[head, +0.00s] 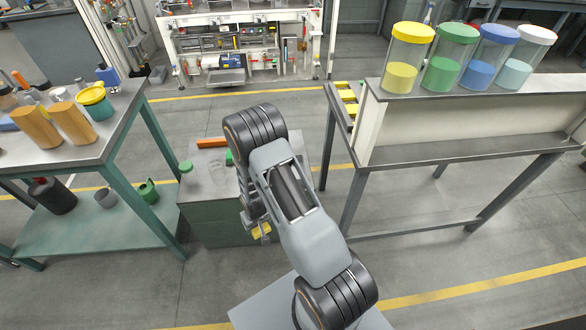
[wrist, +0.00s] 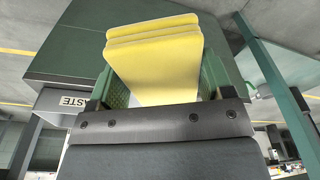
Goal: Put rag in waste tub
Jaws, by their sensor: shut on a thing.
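My gripper (head: 256,228) is shut on a yellow folded rag (head: 262,231), low in front of the green cabinet. In the wrist view the rag (wrist: 155,60) shows as stacked yellow layers between the green finger pads of my gripper (wrist: 163,80). A grey surface with an upside-down "WASTE" label, seemingly the waste tub (wrist: 52,104), shows at the left of the wrist view, apart from the rag. Only part of it shows, and I cannot make it out in the head view, where my arm may hide it.
The green cabinet (head: 205,225) has an orange block (head: 211,142) and a green-capped jar on top. A green-legged bench (head: 125,110) stands left, with a lower shelf. A bench (head: 470,150) with several colored-lid jars stands right. Floor in front is clear.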

